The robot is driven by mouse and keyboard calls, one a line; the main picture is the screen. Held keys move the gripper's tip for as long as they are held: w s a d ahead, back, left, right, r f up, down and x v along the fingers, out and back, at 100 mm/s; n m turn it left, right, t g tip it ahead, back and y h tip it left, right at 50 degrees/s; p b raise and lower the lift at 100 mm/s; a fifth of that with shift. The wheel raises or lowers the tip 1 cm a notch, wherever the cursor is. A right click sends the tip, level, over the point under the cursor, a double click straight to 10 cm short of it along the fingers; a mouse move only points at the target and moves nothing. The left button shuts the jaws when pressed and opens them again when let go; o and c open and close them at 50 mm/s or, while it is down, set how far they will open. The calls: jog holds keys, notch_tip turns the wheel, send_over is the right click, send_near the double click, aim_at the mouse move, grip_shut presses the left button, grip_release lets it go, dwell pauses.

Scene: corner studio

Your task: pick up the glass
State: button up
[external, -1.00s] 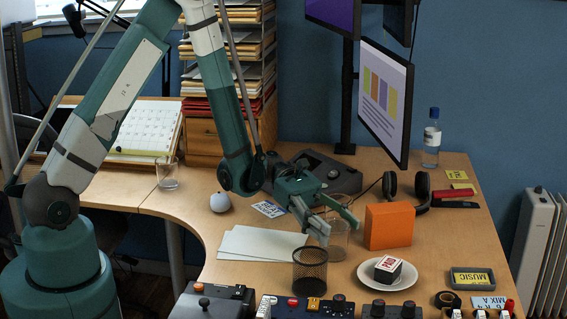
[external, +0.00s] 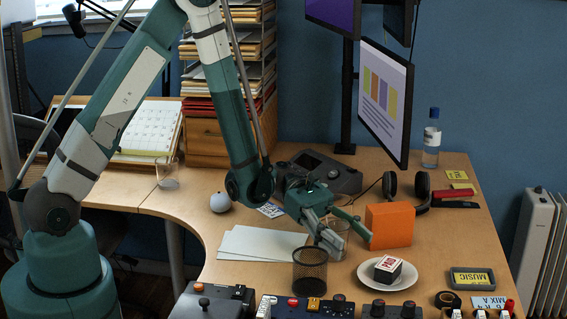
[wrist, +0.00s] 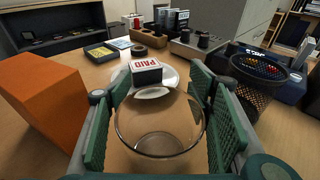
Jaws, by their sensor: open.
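A clear glass (wrist: 160,135) stands upright between the two green finger pads of my gripper (wrist: 160,115) in the wrist view. My gripper is open, with a finger on each side of the glass and small gaps visible beside it. In the external view my gripper (external: 345,238) is low over the desk, and the glass (external: 338,228) is partly hidden behind its fingers. Another clear glass (external: 168,174) stands at the far left of the desk, near the calendar stand.
An orange box (external: 390,225) stands close to the right of my gripper. A black mesh cup (external: 310,272) stands just in front of it. A white plate (external: 364,276) carries a black-and-white "PAID" block (external: 388,266). White sheets (external: 258,244) lie to the left.

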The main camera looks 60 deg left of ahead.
jog(key=c, duration=1.2)
jog(key=shift+c, duration=0.9)
